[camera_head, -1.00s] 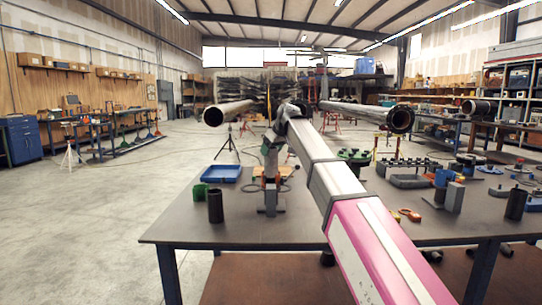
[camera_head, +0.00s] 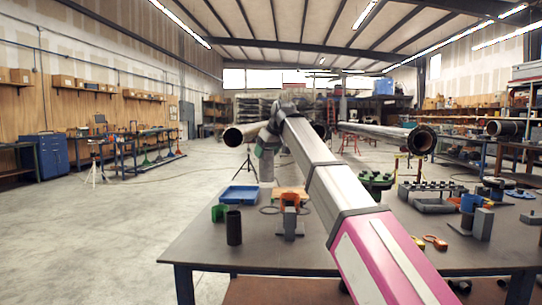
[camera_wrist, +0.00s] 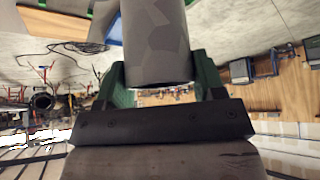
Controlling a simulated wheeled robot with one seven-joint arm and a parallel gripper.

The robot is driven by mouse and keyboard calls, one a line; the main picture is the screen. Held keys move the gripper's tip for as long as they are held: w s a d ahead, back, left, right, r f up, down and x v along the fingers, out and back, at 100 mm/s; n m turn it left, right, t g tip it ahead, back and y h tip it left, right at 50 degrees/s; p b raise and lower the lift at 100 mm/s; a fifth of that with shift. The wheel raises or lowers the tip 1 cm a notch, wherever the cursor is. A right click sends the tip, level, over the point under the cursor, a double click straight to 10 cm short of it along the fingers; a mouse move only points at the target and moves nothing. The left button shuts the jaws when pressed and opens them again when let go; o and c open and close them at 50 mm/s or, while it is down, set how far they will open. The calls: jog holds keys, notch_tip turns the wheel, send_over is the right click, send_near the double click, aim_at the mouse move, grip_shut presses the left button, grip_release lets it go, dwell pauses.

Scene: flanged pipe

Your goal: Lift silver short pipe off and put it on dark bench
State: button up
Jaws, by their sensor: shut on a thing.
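The silver short pipe (camera_head: 266,170) hangs upright from my gripper (camera_head: 266,147) in the head view, above the back-left part of the dark bench (camera_head: 310,255). In the wrist view the pipe (camera_wrist: 157,40) is a grey, faintly patterned cylinder. The green fingers of my gripper (camera_wrist: 161,80) are shut on it, one on each side. The orange holder on its grey stand (camera_head: 290,222) is on the bench, apart from the pipe. My arm hides part of the bench behind it.
A blue tray (camera_head: 239,195), a green holder (camera_head: 219,212) and a black cylinder (camera_head: 234,230) stand at the bench's left. Green flange (camera_head: 376,182) and several tools lie right. A long pipe (camera_head: 243,134) lies beyond.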

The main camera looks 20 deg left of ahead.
jog(key=shift+r, duration=0.1)
dwell(0.3)
jog(key=shift+r, duration=2.45)
